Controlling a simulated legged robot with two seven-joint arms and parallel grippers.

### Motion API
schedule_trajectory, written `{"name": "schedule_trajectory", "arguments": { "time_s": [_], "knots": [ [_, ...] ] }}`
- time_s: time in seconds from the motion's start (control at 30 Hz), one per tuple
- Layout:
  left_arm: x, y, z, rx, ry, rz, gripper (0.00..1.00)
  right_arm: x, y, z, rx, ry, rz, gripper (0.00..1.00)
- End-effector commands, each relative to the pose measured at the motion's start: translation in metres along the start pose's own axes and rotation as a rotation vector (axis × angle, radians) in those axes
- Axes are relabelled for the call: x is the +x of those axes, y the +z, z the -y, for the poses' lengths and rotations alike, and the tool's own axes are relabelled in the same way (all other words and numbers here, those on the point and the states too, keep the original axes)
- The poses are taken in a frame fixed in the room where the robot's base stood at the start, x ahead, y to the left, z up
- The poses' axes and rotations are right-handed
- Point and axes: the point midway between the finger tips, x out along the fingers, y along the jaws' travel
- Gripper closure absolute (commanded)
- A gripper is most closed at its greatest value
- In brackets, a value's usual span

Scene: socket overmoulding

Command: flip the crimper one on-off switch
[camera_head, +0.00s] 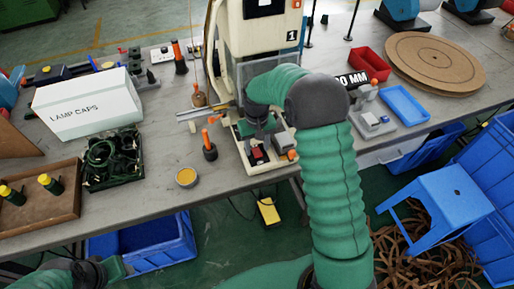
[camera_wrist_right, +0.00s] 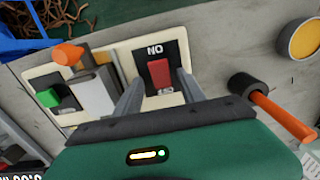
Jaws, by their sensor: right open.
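Crimper one (camera_head: 232,40) is the cream machine marked "1" at the table's middle. Its on-off switch is a red rocker (camera_wrist_right: 159,73) on a black plate, with upside-down lettering at both ends. It also shows small and red in the head view (camera_head: 257,154). My right gripper (camera_wrist_right: 160,80) is open and empty, with one finger on each side of the rocker; I cannot tell whether they touch it. In the head view my right gripper (camera_head: 258,140) is just above the switch plate. I cannot tell which way the rocker is tipped. My left gripper (camera_head: 115,268) is low at the left, away from the crimper.
An orange-handled tool (camera_head: 208,147) stands left of the switch, close to my right gripper in the wrist view (camera_wrist_right: 275,108). A grey lever block with an orange knob (camera_wrist_right: 68,53) is on the other side. A yellow round tin (camera_head: 186,177) lies near the table edge.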

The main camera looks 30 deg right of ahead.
Motion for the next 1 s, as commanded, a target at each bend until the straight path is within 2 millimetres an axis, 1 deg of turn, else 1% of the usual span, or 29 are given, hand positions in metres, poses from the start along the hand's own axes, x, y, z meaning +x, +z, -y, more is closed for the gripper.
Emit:
{"name": "schedule_trajectory", "arguments": {
  "time_s": [0.1, 0.3, 0.67, 0.87, 1.0],
  "knots": [
    [0.0005, 0.0001, 0.0001, 0.0, 0.0, 0.0, 0.55, 0.0051, 0.0006, 0.0003, -0.001, 0.0, 0.0, 0.53],
    [0.0004, 0.0001, 0.0002, -0.001, 0.0, 0.0, 0.55, 0.0055, 0.0001, -0.0008, -0.001, -0.001, 0.0, 0.53],
    [0.0004, 0.0001, 0.0001, 0.0, 0.0, 0.0, 0.55, 0.0052, -0.0001, -0.0012, 0.0, -0.001, 0.0, 1.0],
    [0.001, 0.0002, 0.0001, 0.0, 0.0, 0.0, 0.55, 0.0052, 0.0002, -0.0014, 0.0, 0.0, -0.004, 1.0],
    [0.0077, 0.0018, 0.0001, 0.0, 0.0, 0.0, 0.55, 0.0062, 0.002, -0.001, -0.001, -0.001, -0.072, 1.0]
  ]
}}
